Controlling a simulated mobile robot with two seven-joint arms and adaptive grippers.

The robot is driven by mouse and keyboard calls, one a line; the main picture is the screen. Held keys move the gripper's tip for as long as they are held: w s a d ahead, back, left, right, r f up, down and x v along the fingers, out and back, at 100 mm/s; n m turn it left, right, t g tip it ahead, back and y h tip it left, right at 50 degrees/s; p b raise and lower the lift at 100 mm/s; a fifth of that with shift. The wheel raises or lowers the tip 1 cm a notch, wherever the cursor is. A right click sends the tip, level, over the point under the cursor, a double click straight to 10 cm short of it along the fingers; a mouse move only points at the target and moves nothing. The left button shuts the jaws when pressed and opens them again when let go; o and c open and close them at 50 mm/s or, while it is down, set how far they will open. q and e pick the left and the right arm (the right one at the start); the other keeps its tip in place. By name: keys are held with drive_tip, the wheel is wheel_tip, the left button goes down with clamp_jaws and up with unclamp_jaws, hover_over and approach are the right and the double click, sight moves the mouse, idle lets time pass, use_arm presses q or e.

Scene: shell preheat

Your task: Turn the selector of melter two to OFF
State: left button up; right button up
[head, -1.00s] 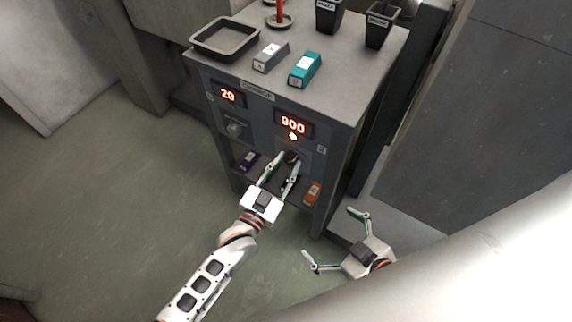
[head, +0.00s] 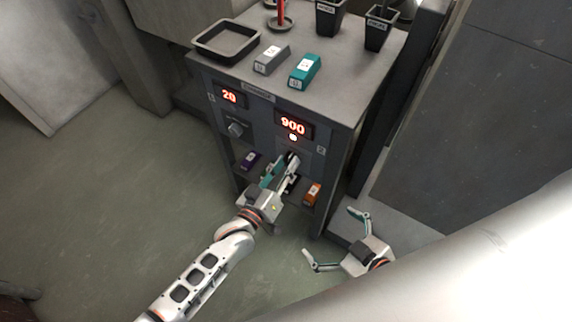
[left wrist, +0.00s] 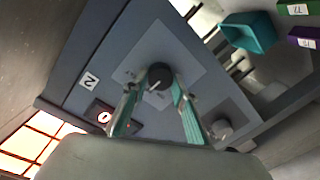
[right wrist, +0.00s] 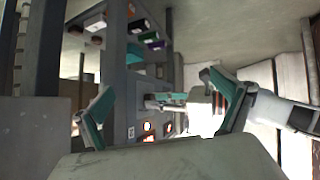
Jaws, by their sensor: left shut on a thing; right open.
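Melter two's dark selector knob (left wrist: 160,76) is on the right half of the cabinet's front panel (left wrist: 190,60), which carries a "2" label. In the head view, its display (head: 293,126) reads 900 in red with a lit lamp (head: 293,138) below. My left gripper (head: 283,170) is shut on the knob; the left wrist view shows a finger on either side of it. The gripper is tilted, and the knob's pointer and lettering are not legible. My right gripper (head: 338,241) is open and empty, low beside the cabinet; it also shows in the right wrist view (right wrist: 165,100).
The left display (head: 229,95) reads 20, above another knob (head: 236,129). A black tray (head: 226,40), a grey block (head: 271,58), a teal block (head: 304,70) and dark bins stand on top. Purple (head: 250,160) and orange (head: 312,192) blocks sit on a lower shelf. Open floor lies left.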

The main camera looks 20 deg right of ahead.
use_arm(q)
drive_tip(key=n, duration=0.4)
drive_tip(key=shift+f+b, duration=0.1)
drive_tip(key=shift+b, duration=0.2)
drive_tip(key=shift+n+g, duration=0.3)
drive_tip(key=shift+n, duration=0.7)
drive_tip(key=shift+n+b, duration=0.4)
drive_tip(key=shift+n, duration=0.9)
use_arm(e)
drive_tip(key=shift+w+a+f, duration=0.15)
drive_tip(key=shift+a, duration=0.15)
use_arm(q)
drive_tip(key=shift+n, duration=0.3)
drive_tip(key=o, duration=1.1)
